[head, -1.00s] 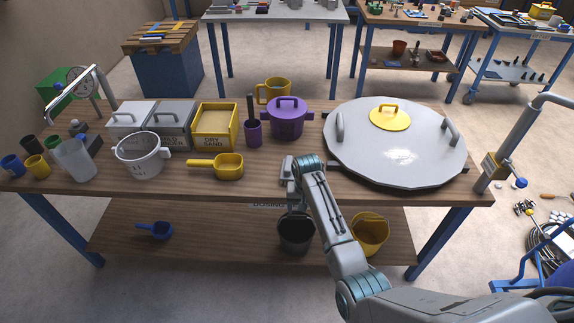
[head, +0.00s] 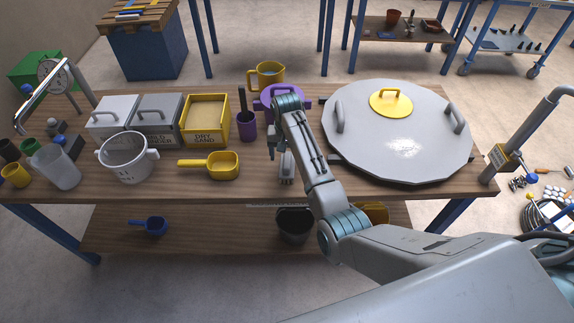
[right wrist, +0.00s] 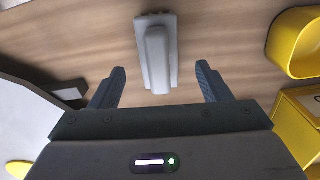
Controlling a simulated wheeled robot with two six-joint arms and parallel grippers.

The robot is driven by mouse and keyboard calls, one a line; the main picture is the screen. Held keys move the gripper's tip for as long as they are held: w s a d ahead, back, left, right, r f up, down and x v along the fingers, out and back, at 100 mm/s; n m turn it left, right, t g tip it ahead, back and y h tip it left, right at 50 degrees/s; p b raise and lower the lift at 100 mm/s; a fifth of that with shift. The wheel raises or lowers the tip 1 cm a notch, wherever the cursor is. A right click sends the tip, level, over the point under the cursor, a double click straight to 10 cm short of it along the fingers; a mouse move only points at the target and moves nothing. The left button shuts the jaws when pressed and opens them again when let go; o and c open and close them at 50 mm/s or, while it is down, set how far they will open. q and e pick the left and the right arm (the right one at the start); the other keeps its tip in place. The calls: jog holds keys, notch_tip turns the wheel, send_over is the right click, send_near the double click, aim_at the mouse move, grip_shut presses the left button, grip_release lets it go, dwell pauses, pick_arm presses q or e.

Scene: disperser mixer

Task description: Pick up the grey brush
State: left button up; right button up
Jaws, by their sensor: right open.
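The grey brush (head: 287,167) lies on the wooden table near its front edge, left of the big round grey lid. It also shows in the right wrist view, as a pale grey block with a raised handle (right wrist: 156,58) on the wood. My right gripper (head: 277,146) is open and empty, above the table just behind the brush in the head view. In the right wrist view its two fingers stand apart, with the brush ahead of them and lying between their lines, apart from both. My left gripper is not in view.
A yellow scoop (head: 221,166) lies left of the brush. A purple cup (head: 246,127) and a purple pot (head: 266,104) stand behind. The grey lid (head: 400,145) is to the right. A dark bucket (head: 295,226) is on the shelf below.

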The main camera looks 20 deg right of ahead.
aim_at(287, 159)
jog(key=shift+w+f, duration=0.1)
jog(key=shift+f, duration=0.25)
notch_tip(287, 159, down, 4)
jog(key=shift+d+f+p, duration=0.1)
jog(key=shift+f+p, duration=0.05)
jog(key=shift+p, duration=0.85)
jog(key=shift+f, duration=0.35)
jog(key=shift+c, duration=0.4)
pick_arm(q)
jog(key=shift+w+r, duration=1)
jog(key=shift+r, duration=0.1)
pick_arm(e)
jog(key=c, duration=1)
